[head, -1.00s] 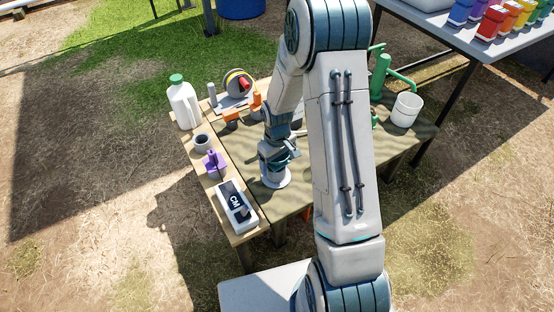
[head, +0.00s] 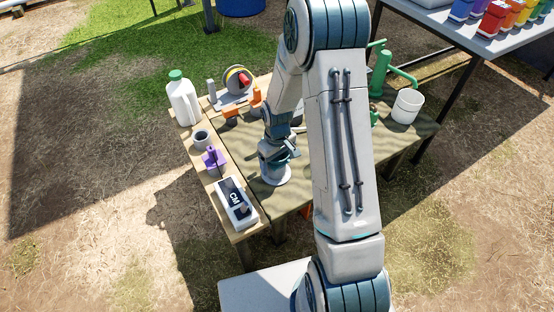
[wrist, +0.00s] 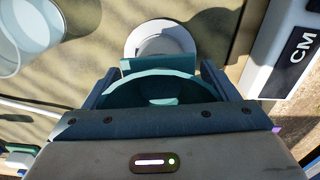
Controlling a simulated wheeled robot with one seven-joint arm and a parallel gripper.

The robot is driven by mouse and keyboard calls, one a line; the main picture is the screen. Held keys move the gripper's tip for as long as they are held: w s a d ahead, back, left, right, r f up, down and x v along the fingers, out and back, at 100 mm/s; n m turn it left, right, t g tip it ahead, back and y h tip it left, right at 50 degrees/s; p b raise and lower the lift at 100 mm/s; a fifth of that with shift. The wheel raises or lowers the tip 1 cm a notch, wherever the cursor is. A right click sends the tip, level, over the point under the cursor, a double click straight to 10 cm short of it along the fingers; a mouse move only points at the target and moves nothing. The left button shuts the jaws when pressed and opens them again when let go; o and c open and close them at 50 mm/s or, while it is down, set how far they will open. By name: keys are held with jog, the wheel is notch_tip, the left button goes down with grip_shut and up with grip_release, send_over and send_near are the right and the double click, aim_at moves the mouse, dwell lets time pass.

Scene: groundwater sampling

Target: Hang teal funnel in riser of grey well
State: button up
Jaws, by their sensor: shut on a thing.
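The teal funnel (wrist: 160,88) is between the fingers of my gripper (wrist: 160,80) in the wrist view, its open bowl facing the camera. My gripper is shut on it. Just past the funnel is a pale round base with a raised ring (wrist: 160,38), which looks like the grey well; the funnel and gripper hide its near part. In the head view the pale base (head: 272,178) stands on the table below my gripper (head: 284,150). The funnel is hardly visible there. I cannot tell whether its stem is in the riser.
A white CM meter (head: 236,205) lies at the table's (head: 295,198) left side. A purple item (head: 213,158), a grey cup (head: 201,138) and a green-capped jug (head: 183,100) line that edge. A reel (head: 238,80) stands behind. A green pump (head: 380,72) and white bucket (head: 407,106) are right.

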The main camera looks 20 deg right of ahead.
jog(key=shift+f, duration=0.3)
jog(key=o, duration=0.9)
jog(key=shift+r, duration=0.1)
notch_tip(320, 180, up, 14)
jog(key=p, duration=0.4)
jog(key=shift+r, duration=0.1)
jog(key=s+r+m+t+p, duration=0.1)
jog(key=s+r+p, duration=0.5)
jog(key=r, duration=0.7)
jog(key=s+r+m+t+p, duration=0.1)
jog(key=s+r+m+p, duration=0.1)
jog(key=s+r+p, duration=0.5)
jog(key=s+r+m+p, duration=0.1)
jog(key=s+r+p, duration=0.6)
jog(key=r, duration=1.3)
jog(key=shift+s+a+r+m+t+p, duration=0.15)
jog(key=shift+a+m+t+p, duration=0.2)
jog(key=shift+p, duration=1.6)
